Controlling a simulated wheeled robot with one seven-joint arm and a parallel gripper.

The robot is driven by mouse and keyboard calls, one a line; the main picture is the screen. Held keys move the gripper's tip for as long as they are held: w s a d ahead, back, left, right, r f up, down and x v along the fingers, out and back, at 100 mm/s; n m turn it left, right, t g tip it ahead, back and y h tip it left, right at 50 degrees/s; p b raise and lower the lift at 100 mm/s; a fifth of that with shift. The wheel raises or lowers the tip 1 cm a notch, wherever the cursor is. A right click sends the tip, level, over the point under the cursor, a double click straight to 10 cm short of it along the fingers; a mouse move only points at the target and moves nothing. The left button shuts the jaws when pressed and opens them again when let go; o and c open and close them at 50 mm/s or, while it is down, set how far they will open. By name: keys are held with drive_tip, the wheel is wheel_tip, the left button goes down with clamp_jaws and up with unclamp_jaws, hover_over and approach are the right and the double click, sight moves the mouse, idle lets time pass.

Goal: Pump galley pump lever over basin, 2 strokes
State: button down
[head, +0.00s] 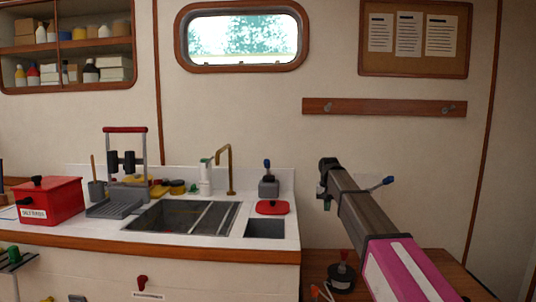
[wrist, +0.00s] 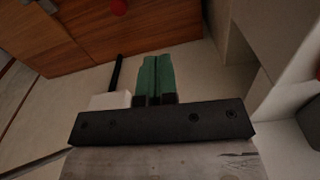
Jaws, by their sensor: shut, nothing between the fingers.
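A white pump body (head: 205,178) with a green top stands behind the steel basin (head: 160,216), and a brass spout (head: 231,170) arches beside it. A grey box (head: 268,187) with an upright blue-knobbed lever (head: 267,165) stands to the right on the counter. I cannot tell for sure which of these is the galley pump lever. My gripper's green fingers (wrist: 154,78) are shut together and empty in the wrist view. In the head view my arm's dark end is right of the counter, apart from both; the fingers are not clear there.
A red lid (head: 272,207) lies by a small second sink (head: 265,228). A red box (head: 48,200) and a grey rack (head: 115,205) stand at the left. Another blue-tipped lever (head: 388,181) shows behind my arm. A lower wooden table (head: 440,265) is at the right.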

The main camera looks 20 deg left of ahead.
drive_tip(key=s+a+r, duration=0.1)
drive_tip(key=a+r, duration=0.7)
drive_tip(key=r, duration=0.4)
drive_tip(key=s+a+r+n, duration=0.1)
drive_tip(key=a+r, duration=0.8)
drive_tip(key=r, duration=0.3)
drive_tip(key=s+a+r, duration=0.2)
drive_tip(key=a+r, duration=0.6)
drive_tip(key=r, duration=0.3)
drive_tip(key=f, duration=0.8)
drive_tip(key=shift+w+a+f, duration=0.1)
drive_tip(key=shift+w+f, duration=0.25)
drive_tip(key=shift+w, duration=0.05)
drive_tip(key=f, duration=0.1)
drive_tip(key=s+f, duration=0.1)
drive_tip(key=f, duration=0.1)
drive_tip(key=shift+s+d+f, duration=0.15)
drive_tip(key=shift+d, duration=0.05)
drive_tip(key=shift+s+f, duration=0.2)
drive_tip(key=shift+f, duration=0.3)
